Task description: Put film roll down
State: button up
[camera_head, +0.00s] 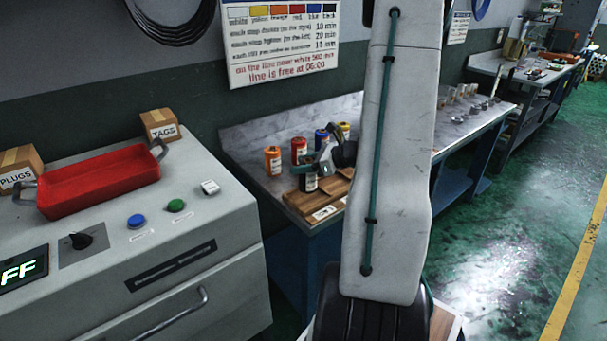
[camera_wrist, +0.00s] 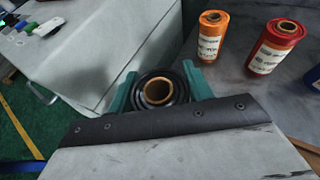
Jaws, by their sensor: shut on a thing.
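My gripper (camera_head: 312,166) is shut on a black film roll (camera_head: 309,183) over the near left end of the bench. In the wrist view, the green jaws (camera_wrist: 158,88) sit on either side of the black roll (camera_wrist: 160,76), whose tan core faces the camera. The roll looks upright, close to a wooden board (camera_head: 341,188); I cannot tell whether it touches a surface. An orange roll (camera_head: 272,161), a red roll (camera_head: 298,151), a blue roll (camera_head: 321,138) and a yellow roll (camera_head: 344,131) stand behind it. The orange roll (camera_wrist: 212,38) and red roll (camera_wrist: 273,47) also show in the wrist view.
A grey cabinet (camera_head: 205,232) with a red tray (camera_head: 100,181), buttons and a knob stands left of the bench (camera_head: 263,134). A wall sign (camera_head: 282,40) hangs above. My arm hides the middle of the bench. Green floor (camera_head: 520,220) is open on the right.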

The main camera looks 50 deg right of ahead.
jog(key=shift+f, duration=1.75)
jog(key=shift+f, duration=0.15)
jog(key=o, duration=1.1)
